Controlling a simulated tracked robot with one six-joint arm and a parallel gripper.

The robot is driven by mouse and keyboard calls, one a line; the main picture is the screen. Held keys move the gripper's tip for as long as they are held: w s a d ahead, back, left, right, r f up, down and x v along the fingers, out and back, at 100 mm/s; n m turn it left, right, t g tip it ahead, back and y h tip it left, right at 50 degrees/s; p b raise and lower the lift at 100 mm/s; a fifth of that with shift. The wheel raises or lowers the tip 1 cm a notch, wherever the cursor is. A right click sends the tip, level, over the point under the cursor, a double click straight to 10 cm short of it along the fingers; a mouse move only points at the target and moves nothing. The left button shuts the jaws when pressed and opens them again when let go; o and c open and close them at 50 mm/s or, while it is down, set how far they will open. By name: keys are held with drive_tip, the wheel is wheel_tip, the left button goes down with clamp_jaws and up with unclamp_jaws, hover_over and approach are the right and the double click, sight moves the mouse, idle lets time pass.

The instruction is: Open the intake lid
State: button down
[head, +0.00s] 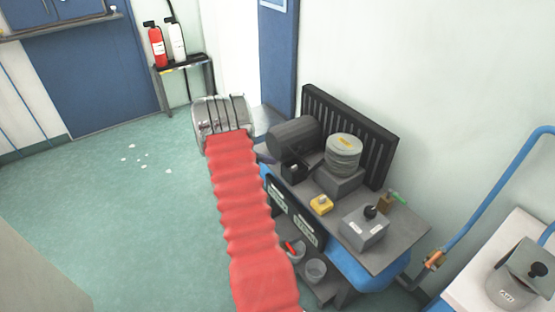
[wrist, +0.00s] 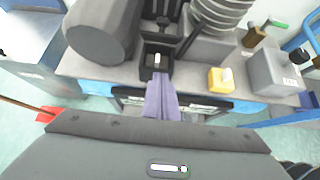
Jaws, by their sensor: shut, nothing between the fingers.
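No part is clearly marked as the intake lid, and I cannot tell for certain which one it is. A small black box (head: 293,170) sits on the grey bench top between a dark grey cylinder (head: 294,138) and a ribbed round stack (head: 343,155) with a yellow label on top. In the wrist view the black box (wrist: 148,68) has a pale mark on its dark top. My gripper (wrist: 160,84) is shut and empty. Its tips appear just in front of this box; I cannot tell whether they touch it. In the head view the tips are hard to make out.
A yellow block (head: 321,204) and a grey box with a black knob (head: 364,228) stand on the bench. A dark finned panel (head: 352,130) rises behind. At lower right is a grey pot (head: 505,293) with a tilted cover. Open floor lies left.

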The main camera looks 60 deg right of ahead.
drive_tip(key=s+d+f, duration=0.1)
drive_tip(key=d, duration=0.1)
drive_tip(key=s+d+f, duration=0.1)
drive_tip(key=s+d, duration=0.1)
drive_tip(key=d, duration=0.1)
drive_tip(key=s+d+f, duration=0.1)
drive_tip(key=d+f, duration=0.1)
drive_tip(key=d, duration=0.1)
drive_tip(key=shift+s+d+f, duration=0.1)
drive_tip(key=shift+s+d, duration=0.05)
drive_tip(key=shift+d, duration=0.05)
drive_tip(key=shift+s+d+r, duration=0.2)
drive_tip(key=shift+d+r, duration=0.15)
drive_tip(key=shift+d, duration=0.05)
